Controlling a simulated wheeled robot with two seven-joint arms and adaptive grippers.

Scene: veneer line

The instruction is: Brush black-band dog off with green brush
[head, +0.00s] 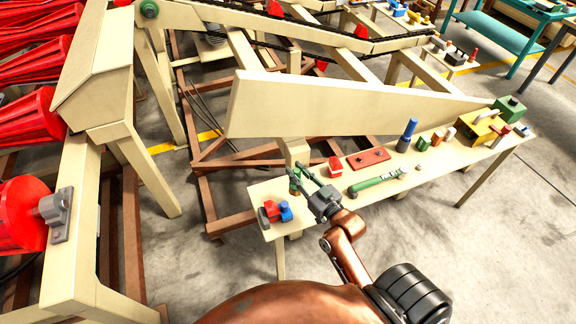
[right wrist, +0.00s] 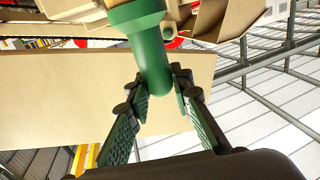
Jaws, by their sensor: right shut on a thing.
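My right gripper (head: 303,176) is over the left part of the narrow cream bench. In the right wrist view its two fingers (right wrist: 158,105) stand on either side of a rounded green handle (right wrist: 152,62) and are shut on it. The handle widens into a green collar, with a cream part beyond it. It looks like the green brush; its bristles cannot be made out. Small red dogs (head: 361,31) sit along the dark chain of the cream conveyor at the back. No black band can be made out on any of them. My left gripper is not in view.
The bench (head: 330,205) carries a red-and-blue item (head: 275,213), a red plate (head: 368,158), a long green tool (head: 378,183) and a blue-topped cylinder (head: 407,136). A broad cream panel (head: 330,105) stands behind the bench. Red cones (head: 25,115) are at left.

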